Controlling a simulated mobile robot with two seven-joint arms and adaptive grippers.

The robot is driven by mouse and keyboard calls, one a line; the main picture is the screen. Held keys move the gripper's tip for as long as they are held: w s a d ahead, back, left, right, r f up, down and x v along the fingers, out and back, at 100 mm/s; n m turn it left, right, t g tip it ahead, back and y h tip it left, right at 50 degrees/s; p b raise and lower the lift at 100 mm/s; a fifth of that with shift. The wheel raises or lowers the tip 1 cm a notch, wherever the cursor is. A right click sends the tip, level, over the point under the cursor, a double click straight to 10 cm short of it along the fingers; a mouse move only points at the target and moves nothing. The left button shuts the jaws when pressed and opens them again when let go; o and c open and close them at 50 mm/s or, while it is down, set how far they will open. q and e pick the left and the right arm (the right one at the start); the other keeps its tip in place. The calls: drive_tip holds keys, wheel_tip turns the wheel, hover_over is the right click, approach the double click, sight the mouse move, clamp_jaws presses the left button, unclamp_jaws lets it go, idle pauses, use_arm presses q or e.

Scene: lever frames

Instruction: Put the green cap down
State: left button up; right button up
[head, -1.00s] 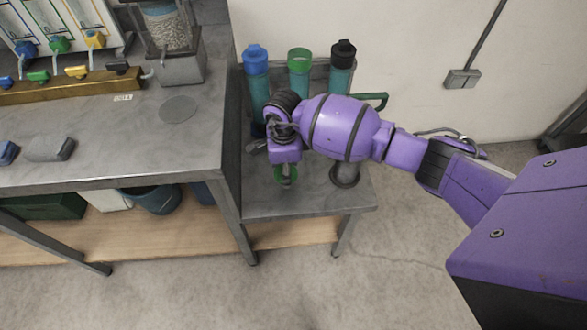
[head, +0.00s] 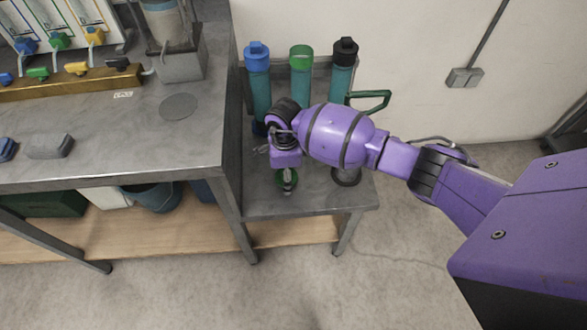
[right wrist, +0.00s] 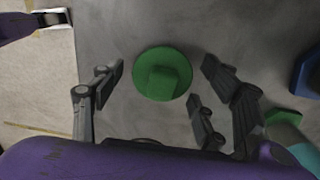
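The green cap (right wrist: 162,73) is a round disc with a raised block on top. In the right wrist view it lies on the grey top of the low side table, between the spread fingers of my right gripper (right wrist: 162,78), touching none of them. The gripper is open. In the head view my right gripper (head: 287,183) is over the side table (head: 315,203), and part of the green cap (head: 279,180) shows beside the fingers. Behind it stand a blue-capped bottle (head: 258,80), a bottle with a green rim (head: 301,70) and a black-capped bottle (head: 343,70). My left gripper is not in view.
The taller workbench (head: 150,145) is close on the left, holding a grey block (head: 49,146), a flat disc (head: 178,107) and a dispenser with coloured taps. A green handle (head: 372,101) sticks out right of the bottles. The side table's front strip is clear.

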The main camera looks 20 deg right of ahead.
drive_tip(key=shift+w+r, duration=0.15)
drive_tip(key=shift+r, duration=0.45)
wheel_tip(320, 180, up, 11)
drive_tip(key=shift+r+p, duration=0.2)
drive_tip(key=shift+p, duration=0.25)
drive_tip(key=shift+f, duration=0.1)
